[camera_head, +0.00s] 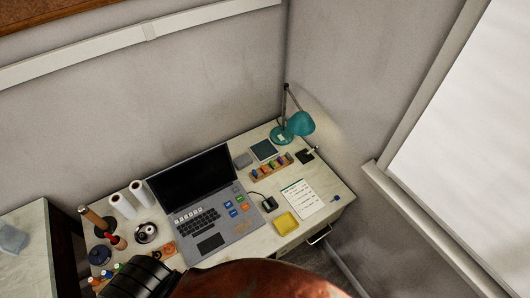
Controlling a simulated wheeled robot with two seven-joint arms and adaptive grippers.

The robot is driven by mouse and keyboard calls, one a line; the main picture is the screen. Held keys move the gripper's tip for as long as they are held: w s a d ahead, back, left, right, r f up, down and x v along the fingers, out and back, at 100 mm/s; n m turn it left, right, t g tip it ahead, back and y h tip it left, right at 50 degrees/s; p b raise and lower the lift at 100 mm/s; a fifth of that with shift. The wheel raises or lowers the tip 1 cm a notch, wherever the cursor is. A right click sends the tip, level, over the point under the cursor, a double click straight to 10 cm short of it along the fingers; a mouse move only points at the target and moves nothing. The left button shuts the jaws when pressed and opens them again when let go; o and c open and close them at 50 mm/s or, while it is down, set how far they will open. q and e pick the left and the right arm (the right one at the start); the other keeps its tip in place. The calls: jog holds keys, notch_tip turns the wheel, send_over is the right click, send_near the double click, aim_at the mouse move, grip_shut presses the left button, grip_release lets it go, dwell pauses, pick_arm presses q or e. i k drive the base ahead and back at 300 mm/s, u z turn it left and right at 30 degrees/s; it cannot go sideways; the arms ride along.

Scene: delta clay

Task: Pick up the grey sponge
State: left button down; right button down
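A small grey block (243,160), which looks like the grey sponge, lies on the white desk (240,258) behind the right edge of the open laptop (210,215). It lies to the left of a dark square pad (263,150). Nothing is touching it from above. Neither of my grippers can be made out in the head view. A black ribbed part and a reddish rounded part at the bottom edge look like my own arm and hide the front of the desk.
A teal lamp (299,124) stands at the back corner. A pen holder (271,167), a notepad (302,198) and a yellow pad (286,223) lie right of the laptop. White rolls (122,206) and jars crowd the left. Walls close in behind and right.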

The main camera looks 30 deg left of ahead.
aim_at(244, 161)
jog(key=z, duration=0.5)
jog(key=k, duration=0.55)
jog(key=z, duration=0.65)
jog(key=i, duration=0.6)
jog(key=u, duration=0.9)
jog(key=i, duration=1.1)
jog(key=u, duration=0.8)
